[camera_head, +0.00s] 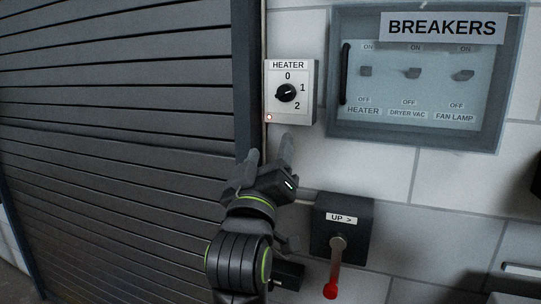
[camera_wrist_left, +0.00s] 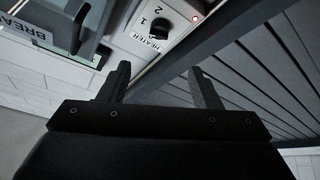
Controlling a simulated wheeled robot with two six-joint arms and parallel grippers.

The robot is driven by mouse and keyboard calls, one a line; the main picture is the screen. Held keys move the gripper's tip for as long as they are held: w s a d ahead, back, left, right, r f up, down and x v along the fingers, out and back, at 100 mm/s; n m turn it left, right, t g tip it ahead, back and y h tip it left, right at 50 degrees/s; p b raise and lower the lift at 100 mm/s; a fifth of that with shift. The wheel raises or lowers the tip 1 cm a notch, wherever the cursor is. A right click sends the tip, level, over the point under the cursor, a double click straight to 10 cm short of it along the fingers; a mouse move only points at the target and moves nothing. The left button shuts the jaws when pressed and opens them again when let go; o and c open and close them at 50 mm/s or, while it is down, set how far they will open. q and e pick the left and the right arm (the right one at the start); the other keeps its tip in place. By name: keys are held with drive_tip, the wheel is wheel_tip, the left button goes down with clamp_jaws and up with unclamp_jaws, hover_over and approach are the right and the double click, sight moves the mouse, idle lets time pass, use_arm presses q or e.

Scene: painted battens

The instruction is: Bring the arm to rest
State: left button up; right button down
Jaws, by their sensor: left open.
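My left gripper (camera_head: 271,150) is open and empty, with its fingers pointing up, just below the heater box (camera_head: 307,98) in the head view. In the left wrist view, the open fingers (camera_wrist_left: 160,72) show with nothing between them and the heater box beyond. The heater's black knob (camera_head: 286,92) seems to point toward 1. The knob also shows in the left wrist view (camera_wrist_left: 180,24). I see no contact between the gripper and the box. My right gripper is not in view.
A grey roller shutter (camera_head: 120,140) fills the left side. The breaker box (camera_head: 510,80) is at the upper right with a clear cover and three switches. A dark box marked UP (camera_head: 355,210) with a red-tipped lever (camera_head: 336,262) is right of my arm. Bare wall lies between.

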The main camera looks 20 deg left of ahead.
use_arm(q)
drive_tip(key=s+a+f+m+g, duration=0.1)
drive_tip(key=a+f+g, duration=0.2)
drive_tip(key=f, duration=0.7)
drive_tip(key=s+a+f+m+g, duration=0.1)
drive_tip(key=a+f+m+g, duration=0.15)
drive_tip(key=f, duration=0.75)
drive_tip(key=s+a+f+g, duration=0.2)
drive_tip(key=f+g, duration=0.1)
drive_tip(key=f, duration=0.7)
drive_tip(key=s+a+f+m+g+h, duration=0.1)
drive_tip(key=s+a+f+m+g, duration=0.3)
drive_tip(key=s+f, duration=0.8)
drive_tip(key=s+a+f+g, duration=0.1)
drive_tip(key=s+f+g, duration=0.6)
drive_tip(key=s+f, duration=0.6)
wheel_tip(320, 180, down, 23)
drive_tip(key=s+a, duration=0.2)
drive_tip(key=s+d+f+g+h, duration=0.1)
drive_tip(key=s+f+g, duration=0.1)
drive_tip(key=s+f, duration=1.2)
drive_tip(key=shift+s+d, duration=0.3)
